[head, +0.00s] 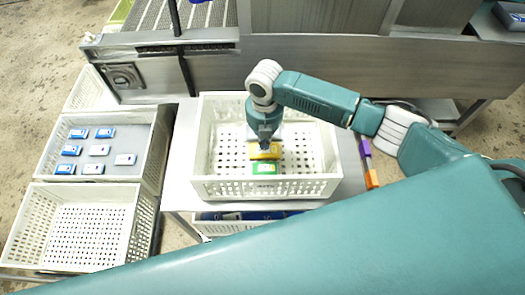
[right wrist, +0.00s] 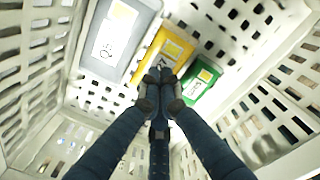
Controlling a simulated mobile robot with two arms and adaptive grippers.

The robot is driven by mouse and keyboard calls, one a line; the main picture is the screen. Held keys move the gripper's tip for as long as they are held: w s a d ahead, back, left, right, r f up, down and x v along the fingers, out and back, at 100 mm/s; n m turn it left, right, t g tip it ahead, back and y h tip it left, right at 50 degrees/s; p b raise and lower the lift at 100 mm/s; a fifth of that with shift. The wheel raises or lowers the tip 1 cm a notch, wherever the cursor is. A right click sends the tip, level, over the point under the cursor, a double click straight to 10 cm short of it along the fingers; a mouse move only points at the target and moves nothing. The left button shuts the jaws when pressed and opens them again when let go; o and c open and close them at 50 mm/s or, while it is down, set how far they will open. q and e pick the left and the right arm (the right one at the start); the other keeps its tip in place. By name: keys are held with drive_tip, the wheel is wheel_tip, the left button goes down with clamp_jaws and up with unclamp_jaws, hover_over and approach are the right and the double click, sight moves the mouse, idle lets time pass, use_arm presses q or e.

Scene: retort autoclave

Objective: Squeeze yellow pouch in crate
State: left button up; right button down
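The yellow pouch (head: 272,152) lies on the floor of the white crate (head: 325,187), between a green pouch (head: 264,168) and a grey one. In the right wrist view the yellow pouch (right wrist: 170,47) shows with a pale label. My right gripper (head: 264,146) points down into the crate over the yellow pouch. In the right wrist view its fingertips (right wrist: 160,84) are together at the pouch's near end. I cannot tell whether they touch or pinch it. My left gripper is not in view.
The grey pouch (right wrist: 118,35) and the green pouch (right wrist: 202,82) lie close on either side. Crate walls surround the gripper. At left stand a grey tray (head: 108,164) with several blue-and-white packs and an empty white crate (head: 75,188). Purple and orange blocks (head: 366,160) lie right of the crate.

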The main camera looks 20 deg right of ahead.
drive_tip(key=shift+f+b, duration=0.45)
drive_tip(key=shift+f, duration=0.5)
idle(0.4)
drive_tip(key=shift+s+f, duration=0.1)
drive_tip(key=shift+f, duration=0.05)
idle(0.3)
drive_tip(key=shift+s+f, duration=0.25)
idle(1.1)
drive_tip(key=r+p, duration=0.2)
drive_tip(key=p, duration=0.1)
drive_tip(key=shift+w+r, duration=0.25)
wheel_tip(320, 180, up, 4)
drive_tip(key=p, duration=0.4)
drive_tip(key=shift+w+r, duration=0.1)
drive_tip(key=shift+r, duration=0.05)
drive_tip(key=shift+r+p, duration=0.75)
drive_tip(key=shift+r, duration=0.05)
drive_tip(key=shift+r, duration=0.1)
